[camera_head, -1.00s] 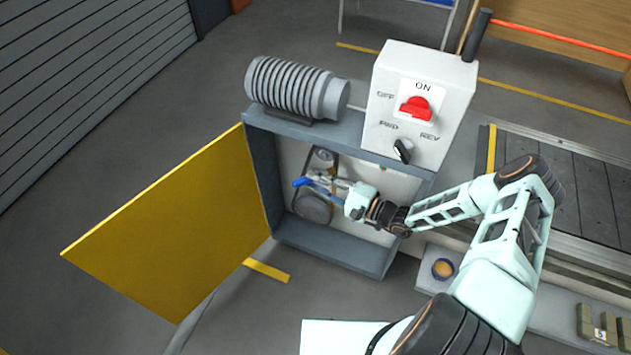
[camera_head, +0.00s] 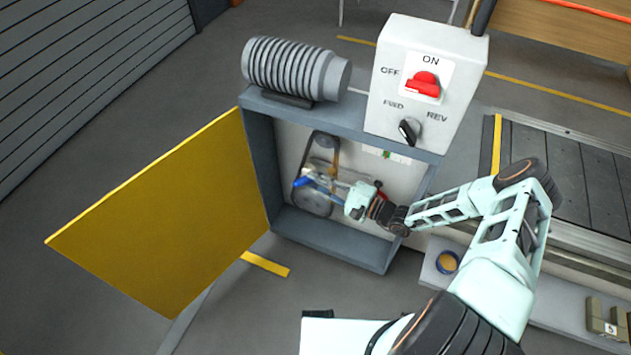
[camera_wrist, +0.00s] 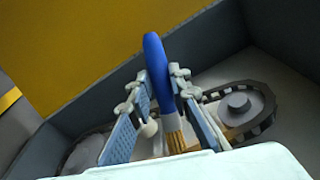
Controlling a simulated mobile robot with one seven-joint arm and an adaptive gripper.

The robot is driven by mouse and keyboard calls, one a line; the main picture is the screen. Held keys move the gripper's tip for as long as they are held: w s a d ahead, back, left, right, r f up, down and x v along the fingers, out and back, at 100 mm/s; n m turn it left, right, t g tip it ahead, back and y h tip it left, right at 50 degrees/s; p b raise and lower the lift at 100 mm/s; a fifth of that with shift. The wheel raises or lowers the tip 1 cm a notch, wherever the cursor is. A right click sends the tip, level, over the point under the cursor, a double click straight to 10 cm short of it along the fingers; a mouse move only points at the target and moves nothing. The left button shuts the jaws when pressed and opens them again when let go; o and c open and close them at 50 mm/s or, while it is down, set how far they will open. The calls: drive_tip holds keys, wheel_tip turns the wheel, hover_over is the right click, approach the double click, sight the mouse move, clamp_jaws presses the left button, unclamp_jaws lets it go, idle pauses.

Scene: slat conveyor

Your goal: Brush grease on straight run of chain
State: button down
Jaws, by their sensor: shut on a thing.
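My gripper (camera_head: 340,188) is inside the open cabinet, shut on a brush with a blue handle (camera_wrist: 157,62). In the wrist view the brush stands between the fingers, its tan bristles (camera_wrist: 175,133) pointing down toward the chain. The dark chain (camera_wrist: 262,92) loops around a small grey sprocket (camera_wrist: 237,104) and a larger wheel (camera_head: 312,203). An amber-brown streak (camera_head: 334,157) lies along the chain's right-hand run below the small sprocket. My fingers hide part of the chain. I cannot tell whether the bristles touch it.
The yellow door (camera_head: 160,215) stands open on the left. Grey walls (camera_head: 257,165) frame the cabinet. Above it are a ribbed motor (camera_head: 290,70) and a switch box (camera_head: 405,40) with its red switch (camera_head: 423,85) by ON. A tub of amber grease (camera_head: 447,262) stands right.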

wheel_tip(320, 180, down, 25)
drive_tip(key=b, duration=1.7)
drive_tip(key=shift+r+b, duration=0.15)
drive_tip(key=shift+b, duration=0.15)
idle(1.0)
drive_tip(key=shift+s, duration=0.15)
drive_tip(key=s+a+p, duration=0.2)
drive_tip(key=s+p, duration=0.1)
drive_tip(key=s, duration=0.2)
drive_tip(key=shift+s, duration=0.35)
drive_tip(key=shift+s+a+p, duration=0.3)
drive_tip(key=shift+s+p, duration=0.1)
drive_tip(key=shift+s, duration=0.3)
drive_tip(key=shift+s+a+p, duration=0.25)
drive_tip(key=shift+s+p, duration=0.15)
drive_tip(key=shift+s, duration=0.25)
drive_tip(key=shift+r, duration=0.1)
